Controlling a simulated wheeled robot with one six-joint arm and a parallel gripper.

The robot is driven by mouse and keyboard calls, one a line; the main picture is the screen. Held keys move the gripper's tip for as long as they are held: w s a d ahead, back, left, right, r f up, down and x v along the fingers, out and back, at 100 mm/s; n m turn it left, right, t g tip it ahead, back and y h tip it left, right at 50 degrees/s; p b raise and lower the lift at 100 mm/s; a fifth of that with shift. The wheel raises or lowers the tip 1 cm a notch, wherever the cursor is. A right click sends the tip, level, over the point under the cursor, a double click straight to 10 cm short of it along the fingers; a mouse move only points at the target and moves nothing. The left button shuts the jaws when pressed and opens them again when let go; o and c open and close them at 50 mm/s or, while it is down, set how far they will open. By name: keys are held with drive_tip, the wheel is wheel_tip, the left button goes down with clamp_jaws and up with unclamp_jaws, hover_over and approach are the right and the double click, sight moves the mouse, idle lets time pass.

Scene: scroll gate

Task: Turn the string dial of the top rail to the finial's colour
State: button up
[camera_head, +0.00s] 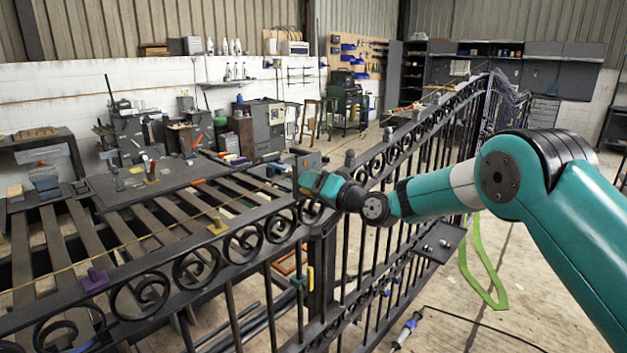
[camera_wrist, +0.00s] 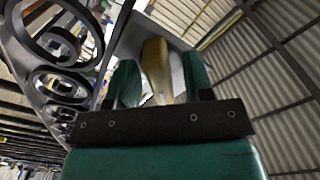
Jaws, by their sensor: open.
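The dark gate's top rail (camera_head: 150,303) runs above a row of scroll rings, with a thin yellow string beyond it. A yellow tab (camera_head: 218,226) and a purple tab (camera_head: 95,279) sit along this stretch. My gripper (camera_wrist: 160,78) is open at the rail near the gate's middle. In the wrist view a gold-tan piece (camera_wrist: 156,66) stands between its two teal fingers; I cannot tell whether they touch it, or whether it is the dial or the finial. In the head view my wrist hides the fingertips. Grey finial-like knobs (camera_head: 350,158) stand farther along the rail.
A slatted bench (camera_head: 60,245) lies behind the gate at left. A small plate (camera_head: 440,243) juts from the gate below my arm. A green strap (camera_head: 484,270) and a cable lie on the floor at right. Scroll rings (camera_wrist: 58,43) are close at left in the wrist view.

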drive_tip(key=shift+w+a, duration=0.15)
clamp_jaws()
